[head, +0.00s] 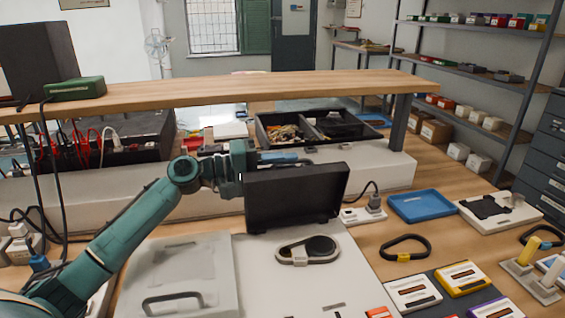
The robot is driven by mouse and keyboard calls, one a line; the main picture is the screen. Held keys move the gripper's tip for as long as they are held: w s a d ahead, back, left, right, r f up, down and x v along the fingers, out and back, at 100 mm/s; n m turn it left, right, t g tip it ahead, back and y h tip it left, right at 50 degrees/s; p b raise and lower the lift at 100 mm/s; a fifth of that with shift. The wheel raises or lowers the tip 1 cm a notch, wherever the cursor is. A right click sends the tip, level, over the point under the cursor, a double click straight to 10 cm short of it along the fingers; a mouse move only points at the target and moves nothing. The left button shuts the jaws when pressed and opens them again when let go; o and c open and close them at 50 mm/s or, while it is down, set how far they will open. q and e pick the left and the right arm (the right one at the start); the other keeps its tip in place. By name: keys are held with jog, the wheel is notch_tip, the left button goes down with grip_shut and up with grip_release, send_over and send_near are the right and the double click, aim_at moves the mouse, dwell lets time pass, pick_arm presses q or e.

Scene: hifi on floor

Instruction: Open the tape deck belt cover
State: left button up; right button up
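The tape deck (262,286) is a pale flat unit in the lower middle. A dark cover (295,197) stands nearly upright at its back edge. In front of the cover, a dark round pulley (320,246) with a belt loop lies exposed on the deck. My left arm comes in from the left, and its gripper (246,166) is at the cover's upper left corner. The cover partly hides the gripper, so I cannot tell its finger state or whether it touches. My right gripper is not in view.
A grey lid with a dark handle (172,299) lies left of the deck. To the right are a black belt loop (405,247), a blue tray (421,206) and several cassettes (461,279). A raised wooden shelf (200,92) crosses behind the cover.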

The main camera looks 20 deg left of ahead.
pick_arm(q)
jog(key=shift+o, duration=1.2)
jog(key=shift+r, duration=0.1)
jog(key=shift+a, duration=0.1)
jog(key=b+v, duration=0.2)
jog(key=v, duration=1.1)
jog(key=shift+b, duration=0.35)
